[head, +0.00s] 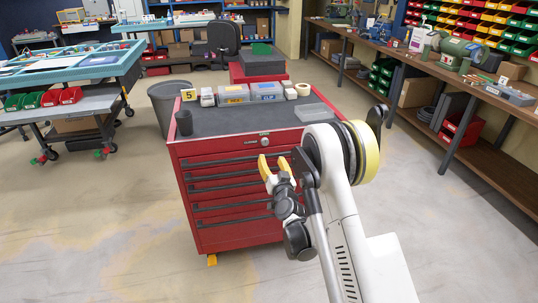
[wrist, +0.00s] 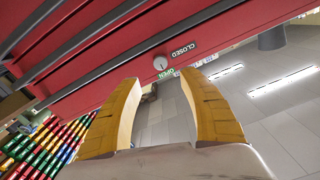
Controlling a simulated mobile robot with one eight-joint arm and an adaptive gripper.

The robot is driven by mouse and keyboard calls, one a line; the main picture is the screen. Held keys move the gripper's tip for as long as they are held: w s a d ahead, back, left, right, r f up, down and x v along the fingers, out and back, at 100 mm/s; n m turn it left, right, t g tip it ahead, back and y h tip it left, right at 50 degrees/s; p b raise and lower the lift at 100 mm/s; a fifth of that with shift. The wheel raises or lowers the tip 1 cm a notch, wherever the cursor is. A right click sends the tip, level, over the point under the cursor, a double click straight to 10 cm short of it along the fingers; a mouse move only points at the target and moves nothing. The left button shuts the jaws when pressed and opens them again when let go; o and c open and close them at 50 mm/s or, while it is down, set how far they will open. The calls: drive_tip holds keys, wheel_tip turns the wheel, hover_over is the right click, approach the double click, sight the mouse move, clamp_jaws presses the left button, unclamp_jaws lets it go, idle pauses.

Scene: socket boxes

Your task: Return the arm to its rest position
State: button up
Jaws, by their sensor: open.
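My arm, white and grey with a yellow band, reaches up from the lower right in the head view. My gripper (head: 272,167) has yellow fingers and is in front of the red tool cabinet (head: 225,170), near its upper drawers. In the wrist view, the two yellow fingers of my gripper (wrist: 163,105) stand well apart with nothing between them. The red cabinet's drawer fronts (wrist: 130,50) fill the upper part of that view, with a round lock and the words OPEN and CLOSED.
A grey bin (head: 170,104) stands left of the cabinet. A workbench (head: 440,70) runs along the right.

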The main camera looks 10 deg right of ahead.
drive_tip(key=shift+s, duration=0.25)
drive_tip(key=shift+r, duration=0.1)
drive_tip(key=s+a+r+n+g+y, duration=0.1)
drive_tip(key=s+a+r, duration=0.1)
drive_tip(key=r, duration=0.4)
drive_tip(key=s+a+r+n+g+y, duration=0.1)
drive_tip(key=s+a+r+g, duration=0.15)
drive_tip(key=r, duration=0.25)
drive_tip(key=s+r+n+g, duration=0.1)
drive_tip(key=s+r+g, duration=0.1)
drive_tip(key=s+r, duration=0.5)
drive_tip(key=s+d+f+g, duration=0.1)
drive_tip(key=s, duration=0.9)
drive_tip(key=s+d+f+g+h, duration=0.1)
drive_tip(key=s+d+f+g, duration=0.1)
drive_tip(key=s, duration=0.8)
drive_tip(key=s+d+f+g+h, duration=0.1)
drive_tip(key=s+f+g, duration=0.1)
drive_tip(key=s, duration=0.9)
drive_tip(key=shift+d+f, duration=0.25)
drive_tip(key=shift+d, duration=0.05)
